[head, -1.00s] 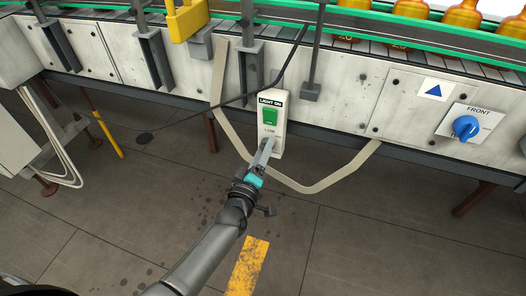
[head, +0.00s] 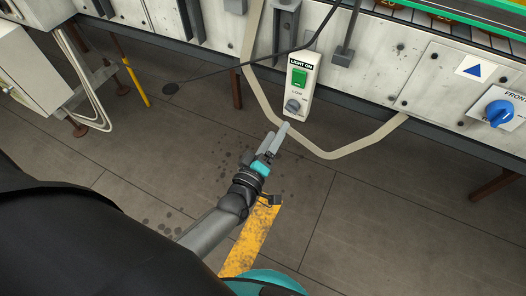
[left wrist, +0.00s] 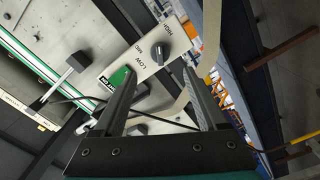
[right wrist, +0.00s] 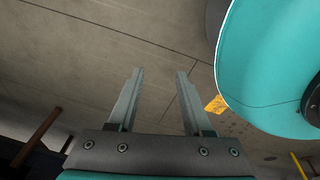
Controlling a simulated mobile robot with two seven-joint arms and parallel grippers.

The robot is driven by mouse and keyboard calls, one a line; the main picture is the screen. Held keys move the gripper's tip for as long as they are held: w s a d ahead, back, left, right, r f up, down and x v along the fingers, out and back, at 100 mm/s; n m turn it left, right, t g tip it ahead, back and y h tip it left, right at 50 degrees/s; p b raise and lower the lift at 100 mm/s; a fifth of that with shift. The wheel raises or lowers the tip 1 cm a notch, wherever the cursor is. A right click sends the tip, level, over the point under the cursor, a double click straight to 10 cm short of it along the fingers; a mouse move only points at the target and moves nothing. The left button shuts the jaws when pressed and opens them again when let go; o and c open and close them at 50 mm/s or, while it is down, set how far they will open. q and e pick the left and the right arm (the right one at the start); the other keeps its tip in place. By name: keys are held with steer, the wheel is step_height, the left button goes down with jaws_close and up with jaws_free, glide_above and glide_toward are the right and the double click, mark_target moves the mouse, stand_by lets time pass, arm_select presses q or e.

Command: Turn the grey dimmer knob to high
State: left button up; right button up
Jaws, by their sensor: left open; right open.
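The grey dimmer knob (head: 293,106) sits low on a white switch box (head: 305,73), under a green button (head: 299,78). The left wrist view shows the knob (left wrist: 160,52) with the words LOW and HIGH beside it; its exact setting is hard to read. My left gripper (head: 278,136) is open and empty, below the knob and apart from it. In the left wrist view the knob lies beyond the gap between the fingertips (left wrist: 160,78). My right gripper (right wrist: 159,74) is open and empty over bare floor, and is not seen in the head view.
A beige cable (head: 340,152) loops below the box, and a black cable (head: 225,75) crosses above it. A blue FRONT knob (head: 499,112) is on the conveyor panel at right. The floor below the box is clear, with a yellow stripe (head: 250,240).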

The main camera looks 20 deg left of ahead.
arm_select(q)
steer(key=s+p, duration=0.1)
steer(key=s, duration=0.6)
steer(key=shift+a+f, duration=0.1)
